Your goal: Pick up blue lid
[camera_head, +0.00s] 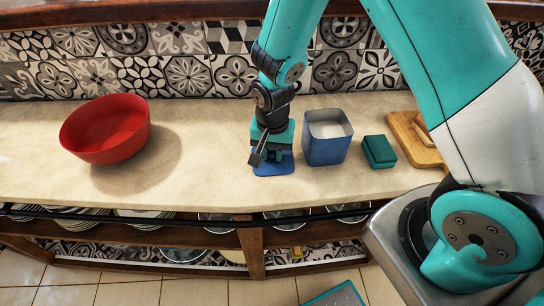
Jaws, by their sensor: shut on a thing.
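The blue lid (273,168) is a flat blue piece at the middle of the pale countertop. My gripper (270,157) points down over it and is shut on it, with the fingers partly hiding it. I cannot tell whether the lid touches the counter or is just above it. An open blue square canister (326,147) with pale contents stands upright just right of the lid.
A dark green box (379,151) lies right of the canister, then a wooden board (412,135). A tilted red bowl (105,130) sits at the left. A tiled wall (180,77) closes the back. The counter (205,150) is clear between bowl and gripper.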

